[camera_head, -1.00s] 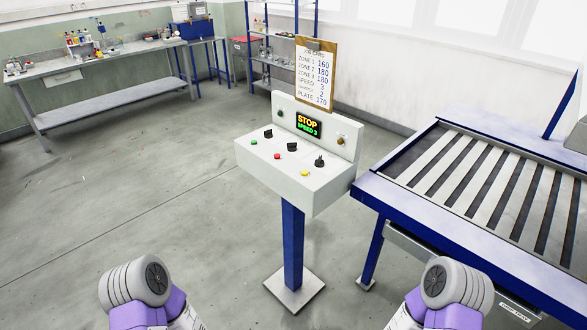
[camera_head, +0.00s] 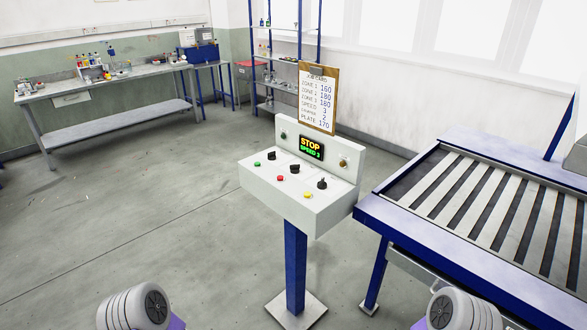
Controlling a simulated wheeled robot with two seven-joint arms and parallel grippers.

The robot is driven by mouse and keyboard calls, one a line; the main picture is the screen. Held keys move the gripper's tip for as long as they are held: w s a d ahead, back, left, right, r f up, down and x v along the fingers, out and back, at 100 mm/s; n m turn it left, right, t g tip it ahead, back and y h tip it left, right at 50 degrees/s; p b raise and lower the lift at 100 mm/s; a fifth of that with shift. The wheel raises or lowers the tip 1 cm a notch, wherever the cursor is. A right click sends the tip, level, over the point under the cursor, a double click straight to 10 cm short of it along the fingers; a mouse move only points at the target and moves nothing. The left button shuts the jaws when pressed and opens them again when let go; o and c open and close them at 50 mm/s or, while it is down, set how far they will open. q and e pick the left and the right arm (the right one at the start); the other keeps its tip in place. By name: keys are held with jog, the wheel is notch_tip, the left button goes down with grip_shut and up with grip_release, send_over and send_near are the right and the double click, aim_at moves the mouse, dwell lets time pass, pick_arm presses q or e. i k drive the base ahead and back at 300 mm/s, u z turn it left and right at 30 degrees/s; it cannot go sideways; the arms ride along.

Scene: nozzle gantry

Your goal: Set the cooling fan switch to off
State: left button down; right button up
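A white control box (camera_head: 299,203) stands on a blue post in the middle of the view. Its top carries three black knobs: a left one (camera_head: 271,156), a middle one (camera_head: 294,169) and a right one (camera_head: 322,184). Green, red and yellow buttons sit in front of them. I cannot read which knob is the cooling fan switch or its setting. A small display (camera_head: 311,148) on the back panel reads STOP, SPEED 3. Parts of my two arms show at the bottom left and bottom right, well short of the box. Neither gripper is in view.
A clipboard job card (camera_head: 318,98) stands above the panel, listing zones, speed and plate. A slatted roller table (camera_head: 385,210) with a blue frame stands close at the right. A workbench (camera_head: 100,83) is at the back left. The floor (camera_head: 160,220) left of the box is clear.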

aim_at(295, 169)
jog(key=z, duration=0.5)
jog(key=k, duration=0.2)
jog(key=u, duration=1.8)
jog(key=i, duration=1.55)
jog(key=z, duration=0.9)
jog(key=i, duration=0.8)
jog(key=z, duration=0.85)
